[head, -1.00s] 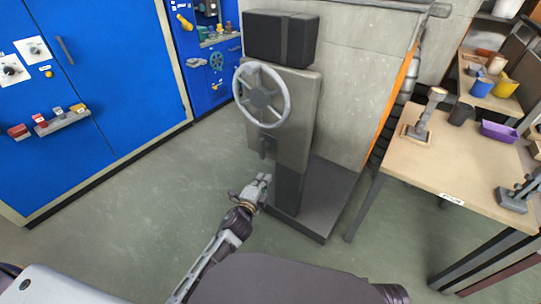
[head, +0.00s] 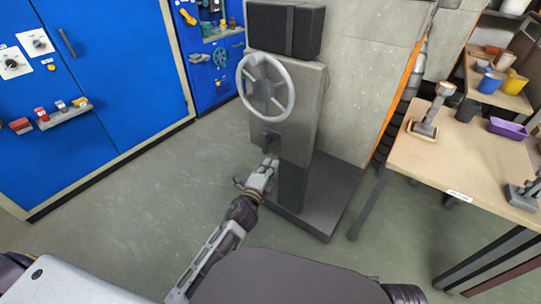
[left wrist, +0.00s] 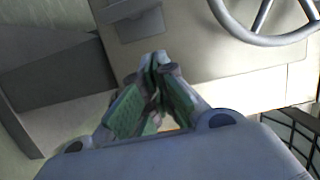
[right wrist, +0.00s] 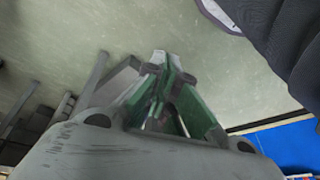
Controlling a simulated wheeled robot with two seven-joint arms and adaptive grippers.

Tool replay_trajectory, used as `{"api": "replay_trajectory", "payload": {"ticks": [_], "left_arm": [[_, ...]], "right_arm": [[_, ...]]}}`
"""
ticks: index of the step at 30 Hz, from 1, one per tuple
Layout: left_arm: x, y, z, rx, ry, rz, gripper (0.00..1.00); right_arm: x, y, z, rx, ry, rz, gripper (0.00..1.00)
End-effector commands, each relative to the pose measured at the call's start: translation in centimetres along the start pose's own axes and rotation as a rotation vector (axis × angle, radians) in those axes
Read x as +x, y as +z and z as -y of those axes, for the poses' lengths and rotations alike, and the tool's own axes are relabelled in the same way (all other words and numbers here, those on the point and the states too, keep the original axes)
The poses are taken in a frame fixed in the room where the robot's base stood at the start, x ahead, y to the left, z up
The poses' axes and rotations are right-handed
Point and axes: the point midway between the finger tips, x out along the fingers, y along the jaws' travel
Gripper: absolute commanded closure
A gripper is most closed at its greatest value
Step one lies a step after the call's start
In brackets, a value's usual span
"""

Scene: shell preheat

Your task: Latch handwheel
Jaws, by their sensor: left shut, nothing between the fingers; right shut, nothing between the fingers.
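The grey spoked handwheel (head: 266,84) is on the front of a grey metal pedestal (head: 302,115). Part of its rim shows at the top right of the left wrist view (left wrist: 262,38). A small dark latch (head: 270,141) sits on the pedestal face below the wheel; a dark block, seemingly this latch, shows in the left wrist view (left wrist: 135,20). My left gripper (head: 270,166) is shut and empty, just below the latch in the head view; I cannot tell whether it touches. My right gripper (right wrist: 160,58) is shut and empty over bare floor, outside the head view.
A black box (head: 285,28) tops the pedestal, which stands on a dark base plate (head: 325,205). Blue cabinets (head: 110,70) stand at left. A wooden table (head: 465,160) with tools and containers stands at right. The green floor (head: 130,195) between is clear.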

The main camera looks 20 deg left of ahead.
Motion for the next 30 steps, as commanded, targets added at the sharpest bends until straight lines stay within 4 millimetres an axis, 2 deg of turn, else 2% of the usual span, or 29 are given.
{"api": "replay_trajectory", "payload": {"ticks": [8,30], "left_arm": [[1.3,0.0,0.0,0.0,-0.001,0.0,1.0],[6.7,0.0,0.0,0.0,-0.001,0.0,1.0]], "right_arm": [[-0.2,-0.1,0.0,0.0,-0.001,-0.006,1.0],[-0.9,-0.4,0.5,0.0,-0.014,-0.036,1.0]]}}
